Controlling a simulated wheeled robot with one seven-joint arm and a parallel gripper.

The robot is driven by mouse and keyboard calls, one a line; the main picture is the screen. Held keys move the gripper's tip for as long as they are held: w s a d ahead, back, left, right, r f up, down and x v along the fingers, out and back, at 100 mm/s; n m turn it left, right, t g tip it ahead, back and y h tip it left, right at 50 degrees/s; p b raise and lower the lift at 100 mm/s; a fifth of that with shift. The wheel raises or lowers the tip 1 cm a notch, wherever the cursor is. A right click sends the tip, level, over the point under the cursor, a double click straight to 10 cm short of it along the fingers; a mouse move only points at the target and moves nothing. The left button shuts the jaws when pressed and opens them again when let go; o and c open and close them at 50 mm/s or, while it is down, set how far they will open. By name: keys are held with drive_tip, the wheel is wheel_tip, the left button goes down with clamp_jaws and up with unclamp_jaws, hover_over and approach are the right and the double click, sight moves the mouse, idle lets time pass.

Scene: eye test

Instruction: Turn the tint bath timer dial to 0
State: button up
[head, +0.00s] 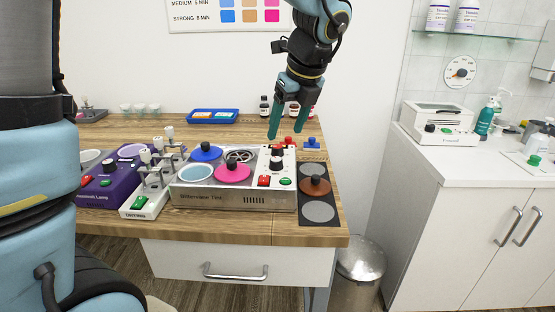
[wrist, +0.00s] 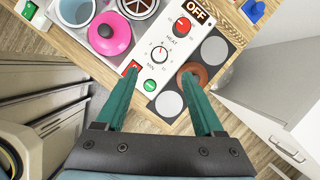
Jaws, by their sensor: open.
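The tint bath (head: 232,199) is a silver box on the wooden table, with a white control panel (wrist: 147,41) along its right side. My gripper (head: 285,136) is open and empty above the panel. In the wrist view its green fingers (wrist: 156,70) point at the panel, with the dial just beyond and between the tips. I see no contact with the dial.
A red switch (head: 264,181) and green button (head: 285,182) sit at the panel's front. Pink (head: 233,172) and blue (head: 205,152) lids rise to its left. A white drying stand (head: 146,204) is left.

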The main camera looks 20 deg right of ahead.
sight(276, 159)
drive_tip(key=x, duration=0.9)
drive_tip(key=shift+f, duration=0.3)
clamp_jaws()
